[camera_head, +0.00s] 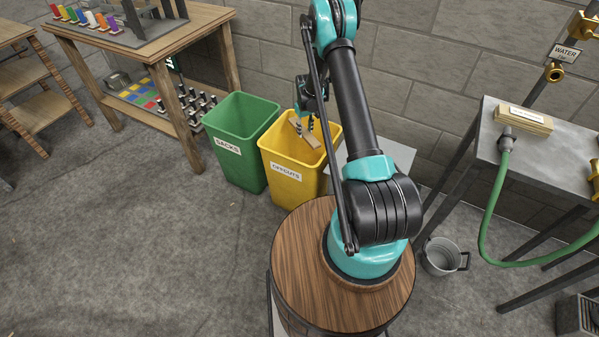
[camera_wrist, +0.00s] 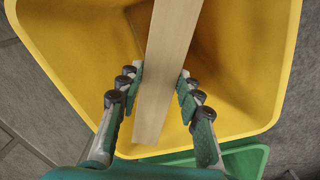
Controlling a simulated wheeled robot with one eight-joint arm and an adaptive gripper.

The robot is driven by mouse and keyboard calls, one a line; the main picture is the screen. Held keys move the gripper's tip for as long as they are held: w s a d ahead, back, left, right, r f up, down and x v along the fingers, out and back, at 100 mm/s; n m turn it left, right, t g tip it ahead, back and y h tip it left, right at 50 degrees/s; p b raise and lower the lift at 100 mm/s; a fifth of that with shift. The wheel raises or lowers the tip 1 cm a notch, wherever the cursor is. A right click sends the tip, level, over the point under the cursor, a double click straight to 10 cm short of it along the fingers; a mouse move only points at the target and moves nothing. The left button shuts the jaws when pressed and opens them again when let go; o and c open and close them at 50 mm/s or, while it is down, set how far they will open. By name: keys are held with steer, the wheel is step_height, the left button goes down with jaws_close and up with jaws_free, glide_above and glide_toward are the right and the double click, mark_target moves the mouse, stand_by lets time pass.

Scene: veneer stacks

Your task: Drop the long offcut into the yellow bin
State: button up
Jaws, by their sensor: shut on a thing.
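The long offcut (camera_wrist: 165,65) is a pale, flat wooden strip; it also shows in the head view (camera_head: 312,140). My gripper (camera_wrist: 160,88) is shut on it near one end, with a finger on each side. The yellow bin (camera_wrist: 75,50) lies below the offcut and fills most of the wrist view. In the head view the yellow bin (camera_head: 292,185), labelled OFFCUTS, stands against the wall. My gripper (camera_head: 304,124) is over its opening there. The far end of the offcut runs out of the wrist view.
A green bin (camera_head: 236,160) labelled SACKS stands close to the yellow bin's left. A wooden workbench (camera_head: 150,50) is at the upper left. A grey table (camera_head: 550,150) with a green hose (camera_head: 490,200) is at the right. A metal pot (camera_head: 440,258) sits on the floor.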

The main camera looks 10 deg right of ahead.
steer(key=o, duration=1.3)
steer(key=shift+r, duration=0.1)
step_height(320, 180, up, 12)
steer(key=shift+f, duration=0.1)
